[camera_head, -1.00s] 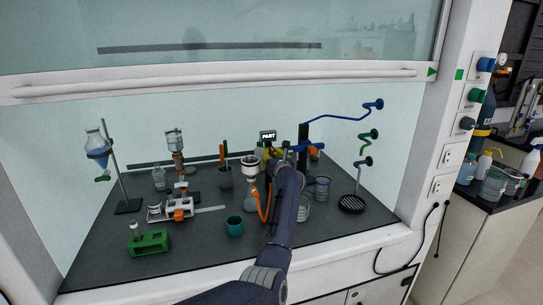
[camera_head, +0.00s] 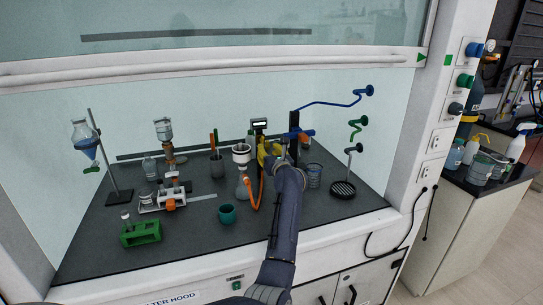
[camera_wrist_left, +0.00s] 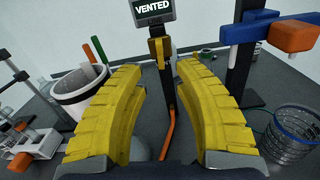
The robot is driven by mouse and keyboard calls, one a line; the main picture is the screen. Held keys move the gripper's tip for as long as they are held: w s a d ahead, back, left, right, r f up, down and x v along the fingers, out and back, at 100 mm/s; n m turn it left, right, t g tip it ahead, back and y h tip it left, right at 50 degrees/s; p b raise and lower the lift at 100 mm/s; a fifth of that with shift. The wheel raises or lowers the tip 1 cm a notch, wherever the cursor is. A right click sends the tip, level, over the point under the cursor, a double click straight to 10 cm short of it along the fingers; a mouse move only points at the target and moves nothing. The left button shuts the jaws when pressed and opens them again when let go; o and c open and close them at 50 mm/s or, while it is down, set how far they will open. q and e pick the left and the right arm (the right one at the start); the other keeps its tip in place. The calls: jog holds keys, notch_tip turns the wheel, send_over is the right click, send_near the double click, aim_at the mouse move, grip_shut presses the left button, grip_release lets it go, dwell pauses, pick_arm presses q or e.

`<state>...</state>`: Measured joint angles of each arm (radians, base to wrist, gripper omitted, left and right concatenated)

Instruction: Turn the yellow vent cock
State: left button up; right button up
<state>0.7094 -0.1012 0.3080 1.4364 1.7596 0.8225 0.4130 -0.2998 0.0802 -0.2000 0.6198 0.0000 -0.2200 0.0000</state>
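The yellow vent cock (camera_wrist_left: 157,52) stands upright on a dark post below a small display (camera_wrist_left: 153,10) that reads VENTED. In the head view the display (camera_head: 259,123) shows above my left gripper, but its text is unreadable there and the cock cannot be told from the yellow fingers. My left gripper (camera_wrist_left: 162,105) has two curved yellow fingers spread wide, with nothing between their tips. The cock shows beyond the tips, in the gap between them. In the head view my left gripper (camera_head: 268,150) is partly hidden by its own arm. My right gripper is not in view.
A white funnel (camera_wrist_left: 82,98) on a flask stands close left of the fingers, with an orange hose (camera_head: 255,193) nearby. A blue clamp with an orange knob (camera_wrist_left: 292,37) and a glass beaker (camera_wrist_left: 291,131) are on the right. A teal cup (camera_head: 227,214) sits in front.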

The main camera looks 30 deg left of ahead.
pick_arm(q)
jog(key=shift+v, duration=2.05)
